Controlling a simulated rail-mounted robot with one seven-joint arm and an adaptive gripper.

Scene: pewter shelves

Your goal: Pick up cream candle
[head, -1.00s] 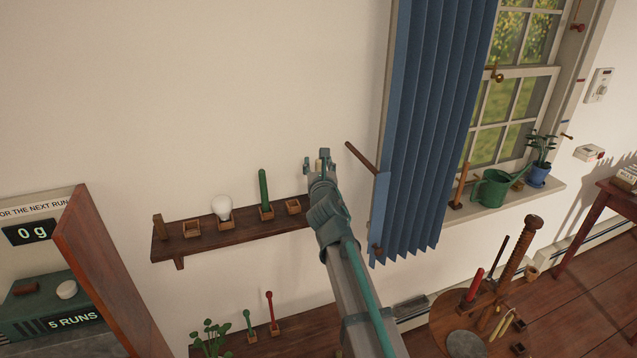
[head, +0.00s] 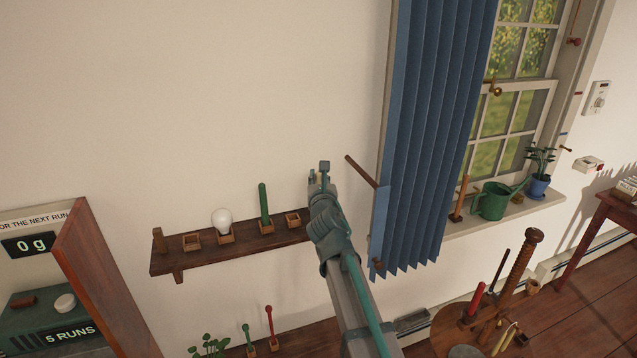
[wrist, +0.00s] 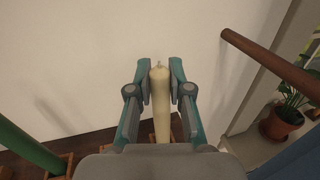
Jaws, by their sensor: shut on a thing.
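The cream candle (wrist: 160,105) stands between the two teal fingers of my gripper (wrist: 162,68) in the wrist view, with its wick end up. My gripper is shut on it. Its lower end is hidden behind the gripper body, so I cannot tell whether it touches a holder.
A green candle (head: 263,203) and a light bulb (head: 222,220) stand in holders left of my gripper. An empty wooden holder (head: 293,220) is close by.

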